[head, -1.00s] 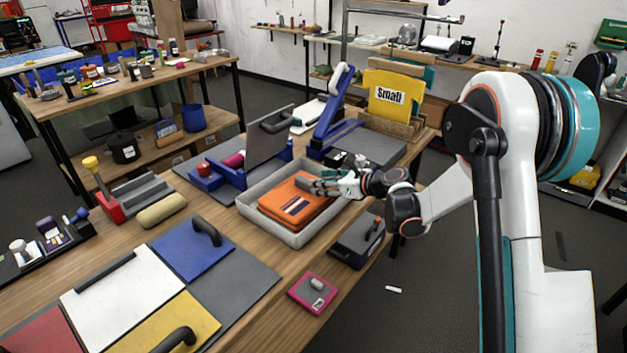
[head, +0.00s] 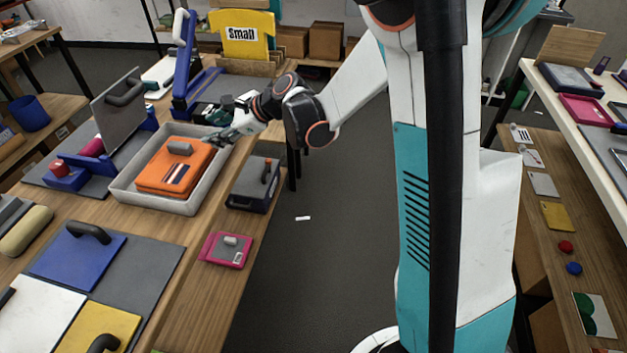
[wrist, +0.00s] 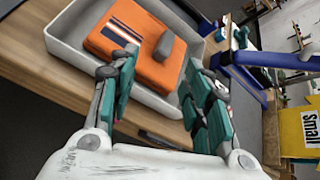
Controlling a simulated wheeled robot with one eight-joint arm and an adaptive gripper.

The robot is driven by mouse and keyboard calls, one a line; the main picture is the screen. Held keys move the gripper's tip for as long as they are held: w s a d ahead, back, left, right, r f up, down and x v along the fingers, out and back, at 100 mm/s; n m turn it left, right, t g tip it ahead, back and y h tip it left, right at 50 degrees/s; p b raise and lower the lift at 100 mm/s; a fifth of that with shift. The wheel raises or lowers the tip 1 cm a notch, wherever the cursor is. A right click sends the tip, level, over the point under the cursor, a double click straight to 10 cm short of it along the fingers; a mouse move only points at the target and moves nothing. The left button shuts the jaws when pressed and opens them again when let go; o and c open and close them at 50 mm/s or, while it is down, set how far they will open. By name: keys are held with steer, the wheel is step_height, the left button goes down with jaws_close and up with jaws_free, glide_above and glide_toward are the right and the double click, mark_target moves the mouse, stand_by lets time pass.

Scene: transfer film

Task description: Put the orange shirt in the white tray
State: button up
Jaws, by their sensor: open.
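The orange shirt (head: 172,172), a folded block with dark and white stripes and a grey handle on top, lies inside the white tray (head: 122,188) on the wooden bench. In the wrist view the shirt (wrist: 127,55) rests between the walls of the tray (wrist: 62,45). My gripper (head: 220,137) is beside the shirt's right end, over the tray's right rim. In the wrist view my gripper's teal fingers (wrist: 158,72) are spread apart with nothing between them, short of the shirt and its grey handle. The shirt's underside is hidden.
A grey upright panel on a blue press (head: 122,110) stands left of the tray. A blue clamp frame (head: 184,60) and a yellow "Small" shirt (head: 243,34) are behind. A dark box (head: 253,184) and a pink pad (head: 225,249) lie to the right and front.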

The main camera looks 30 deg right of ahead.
steer(key=s+d+r+n+h, duration=0.2)
steer(key=s+r+n, duration=0.25)
steer(key=s, duration=0.45)
steer(key=s+d+r+n+h, duration=0.3)
steer(key=s+n, duration=0.3)
steer(key=s, duration=0.2)
steer(key=s+d+n+h, duration=0.2)
steer(key=s+n, duration=0.3)
steer(key=s, duration=0.3)
steer(key=s+d+f+n+h, duration=0.1)
steer(key=s+d+n, duration=0.3)
steer(key=s, duration=0.4)
steer(key=shift+d+f+n+g+h, duration=0.3)
steer(key=shift+n+h, duration=0.2)
steer(key=shift+n, duration=0.25)
steer(key=shift+f, duration=0.15)
